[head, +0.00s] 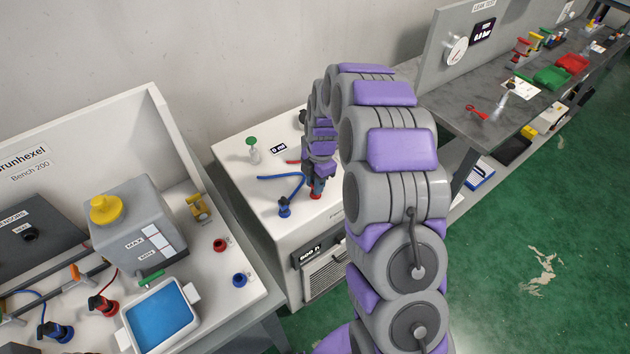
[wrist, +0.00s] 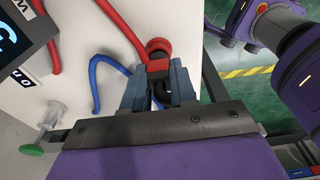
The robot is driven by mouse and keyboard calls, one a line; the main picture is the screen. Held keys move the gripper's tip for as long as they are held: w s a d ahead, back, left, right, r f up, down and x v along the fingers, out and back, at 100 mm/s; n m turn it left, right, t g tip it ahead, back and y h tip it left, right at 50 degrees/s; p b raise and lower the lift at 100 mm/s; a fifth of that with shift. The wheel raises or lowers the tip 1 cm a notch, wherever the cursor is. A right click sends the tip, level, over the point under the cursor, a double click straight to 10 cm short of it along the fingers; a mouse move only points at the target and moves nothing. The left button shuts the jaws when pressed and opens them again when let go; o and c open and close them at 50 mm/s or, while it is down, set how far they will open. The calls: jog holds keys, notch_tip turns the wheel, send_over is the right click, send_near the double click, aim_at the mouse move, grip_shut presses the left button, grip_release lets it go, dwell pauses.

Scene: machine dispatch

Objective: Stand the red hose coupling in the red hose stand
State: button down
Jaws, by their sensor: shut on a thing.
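My gripper (wrist: 158,88) is shut on the red hose coupling (wrist: 158,52), which has a dark elbow between the fingers in the wrist view. In the head view my gripper (head: 316,184) is low over the white machine top, with the coupling's red end (head: 316,197) just below it. I cannot tell whether the coupling touches the top. A red hose (wrist: 115,22) shows beside it. A small round red holder (head: 220,244), which looks like the red hose stand, is on the left bench, apart from my gripper.
A blue coupling (head: 285,207) with a blue hose (head: 280,178) and a green-topped fitting (head: 252,145) stand on the white machine (head: 245,170). A blue holder (head: 239,280), a tray of blue liquid (head: 190,318) and a grey tank (head: 150,240) are on the left bench.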

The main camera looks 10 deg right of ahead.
jog(key=shift+c, duration=2.1)
grip_release()
jog(key=shift+r, duration=0.1)
jog(key=shift+r+p, duration=0.85)
jog(key=shift+r, duration=2.05)
